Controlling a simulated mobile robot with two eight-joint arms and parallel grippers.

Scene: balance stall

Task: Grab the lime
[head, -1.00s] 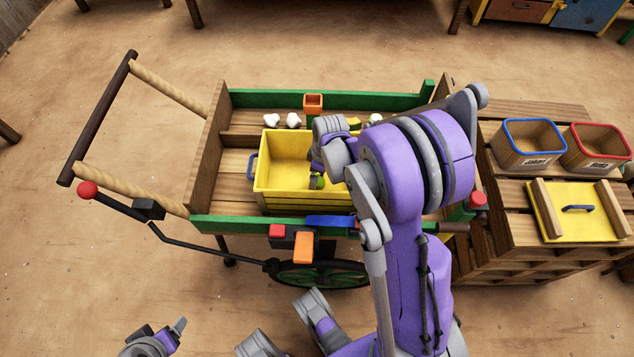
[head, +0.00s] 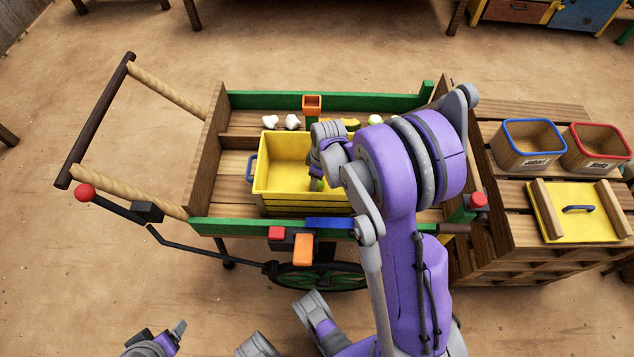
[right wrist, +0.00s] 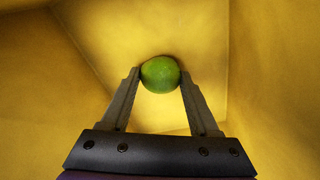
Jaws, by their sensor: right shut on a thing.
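The lime (right wrist: 160,74) is a round green fruit between the two fingertips of my right gripper (right wrist: 160,82) in the right wrist view. The fingers touch it on both sides and are shut on it. The yellow walls of the crate surround it. In the head view the lime (head: 316,185) shows only in part beside my right gripper (head: 319,178), inside the yellow crate (head: 285,206) on the cart. My arm hides the crate's right part. My left gripper (head: 176,333) is at the bottom left, away from the cart; its finger opening is unclear.
The wooden cart has green rails (head: 330,100). Behind the crate lie white items (head: 284,122), a yellow item (head: 351,124) and an orange holder (head: 312,103). A blue-rimmed bin (head: 530,145) and a red-rimmed bin (head: 597,148) stand on pallets at right.

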